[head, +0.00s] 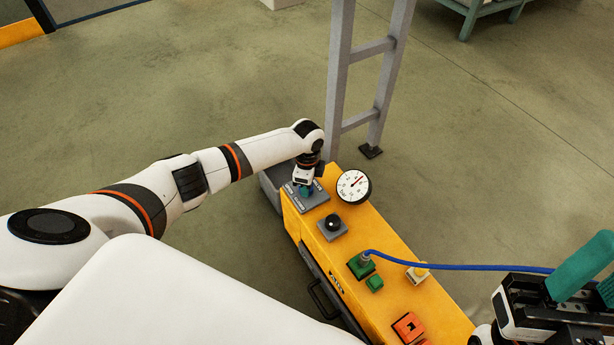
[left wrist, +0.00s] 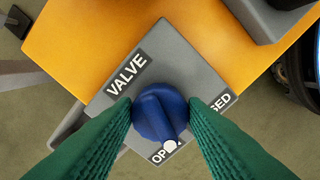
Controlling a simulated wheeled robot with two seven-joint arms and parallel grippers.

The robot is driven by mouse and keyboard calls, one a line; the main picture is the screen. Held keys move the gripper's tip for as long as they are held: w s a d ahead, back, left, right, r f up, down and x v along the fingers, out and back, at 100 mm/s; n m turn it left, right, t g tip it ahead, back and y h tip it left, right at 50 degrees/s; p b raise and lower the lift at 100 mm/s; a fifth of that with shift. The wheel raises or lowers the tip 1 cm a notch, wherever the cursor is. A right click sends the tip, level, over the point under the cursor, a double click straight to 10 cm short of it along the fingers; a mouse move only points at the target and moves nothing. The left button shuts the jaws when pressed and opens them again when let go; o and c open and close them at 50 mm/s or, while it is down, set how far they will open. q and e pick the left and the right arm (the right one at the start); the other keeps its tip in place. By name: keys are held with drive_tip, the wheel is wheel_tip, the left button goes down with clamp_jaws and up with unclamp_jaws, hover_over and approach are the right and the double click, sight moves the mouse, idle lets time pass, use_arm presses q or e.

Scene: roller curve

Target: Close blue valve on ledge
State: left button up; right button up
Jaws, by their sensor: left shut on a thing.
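The blue valve (left wrist: 158,108) is a rounded knob on a grey plate (left wrist: 190,70) labelled VALVE. Its white mark points at the partly hidden OPEN label, away from the CLOSED label on the right. My left gripper (head: 305,188) is over the plate at the far end of the yellow ledge (head: 375,250). In the left wrist view its green fingers (left wrist: 160,106) are shut on the knob, one on each side. My right gripper (head: 596,276) is at the lower right in the head view, partly cut off, and its opening is unclear.
Along the ledge stand a round gauge (head: 354,187), a black knob (head: 333,222), a green socket (head: 360,264) with a blue cable (head: 460,267), and an orange piece (head: 408,326). A grey metal frame (head: 338,90) rises behind the ledge. Floor to the left is clear.

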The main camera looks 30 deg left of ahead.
use_arm(q)
drive_tip(key=shift+r+n+p, duration=0.15)
drive_tip(key=shift+n+p, duration=0.75)
drive_tip(key=n+p, duration=0.2)
drive_tip(key=shift+n, duration=0.4)
use_arm(e)
drive_tip(key=w+a+f+g+h, duration=0.1)
drive_tip(key=w+f+g+h, duration=0.3)
drive_tip(key=w+f+g, duration=0.7)
use_arm(q)
drive_tip(key=n+p, duration=0.2)
drive_tip(key=n, duration=0.1)
drive_tip(key=shift+p, duration=0.3)
drive_tip(key=n+p, duration=0.1)
drive_tip(key=n, duration=0.3)
drive_tip(key=shift+w+a+n+p, duration=0.1)
drive_tip(key=shift+n+p, duration=0.3)
drive_tip(key=shift+n, duration=0.5)
use_arm(e)
drive_tip(key=s+d+f+g+h, duration=0.1)
drive_tip(key=s+d+f+g, duration=0.1)
drive_tip(key=f+g, duration=0.4)
drive_tip(key=s+d+f+g+h, duration=0.1)
drive_tip(key=s+f+g+h, duration=0.1)
drive_tip(key=s+f+g, duration=0.2)
drive_tip(key=shift+d+f+g, duration=0.4)
drive_tip(key=shift+f+g, duration=0.9)
drive_tip(key=shift+f, duration=0.5)
drive_tip(key=shift+s, duration=0.1)
